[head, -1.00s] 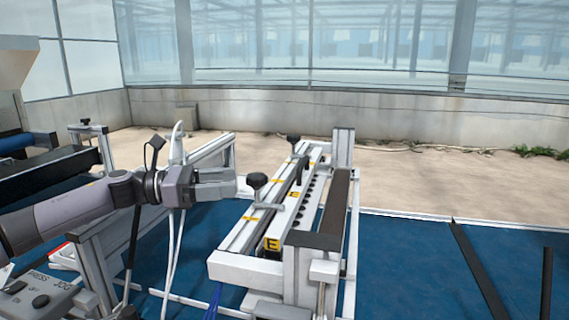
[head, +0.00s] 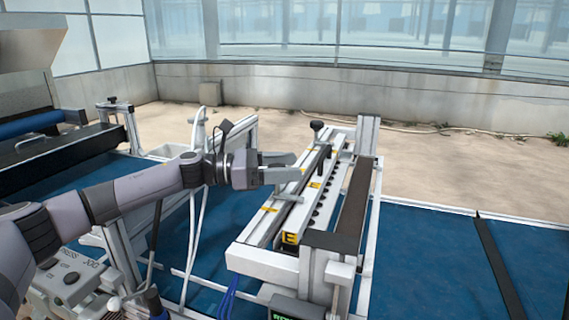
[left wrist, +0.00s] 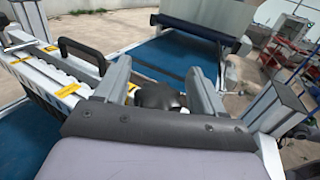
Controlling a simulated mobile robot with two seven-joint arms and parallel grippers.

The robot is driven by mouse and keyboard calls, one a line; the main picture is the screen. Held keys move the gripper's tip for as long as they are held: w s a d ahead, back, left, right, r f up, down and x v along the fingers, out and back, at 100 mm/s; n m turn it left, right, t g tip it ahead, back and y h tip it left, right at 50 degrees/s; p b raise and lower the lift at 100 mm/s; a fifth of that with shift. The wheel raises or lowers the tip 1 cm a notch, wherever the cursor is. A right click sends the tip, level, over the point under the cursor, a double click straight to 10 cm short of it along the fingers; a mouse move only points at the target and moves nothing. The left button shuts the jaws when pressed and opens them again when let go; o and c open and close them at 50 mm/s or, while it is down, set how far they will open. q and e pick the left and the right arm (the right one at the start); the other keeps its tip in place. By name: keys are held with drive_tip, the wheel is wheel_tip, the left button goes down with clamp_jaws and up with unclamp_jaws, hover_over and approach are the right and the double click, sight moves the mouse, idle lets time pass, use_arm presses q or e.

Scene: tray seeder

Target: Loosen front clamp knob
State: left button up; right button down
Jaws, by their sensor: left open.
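The front clamp knob is a dark rounded knob (left wrist: 164,96). In the left wrist view it sits between the two grey fingers of my left gripper (left wrist: 157,84), partly hidden by the gripper body. My left gripper is open around it; I cannot tell whether a finger touches it. In the head view my left gripper (head: 287,167) reaches in from the left over the near rail of the seeder frame (head: 258,262) and hides the front knob. The far clamp knob (head: 317,126) stands upright further back. My right gripper is in neither view.
A black handle (left wrist: 82,54) stands beside the gripper over the row of holes. Yellow labels (head: 289,238) mark the rail. A dark belt unit (head: 60,156) is at the left.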

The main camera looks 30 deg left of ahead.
use_arm(q)
drive_tip(key=c, duration=1)
drive_tip(key=shift+o, duration=0.2)
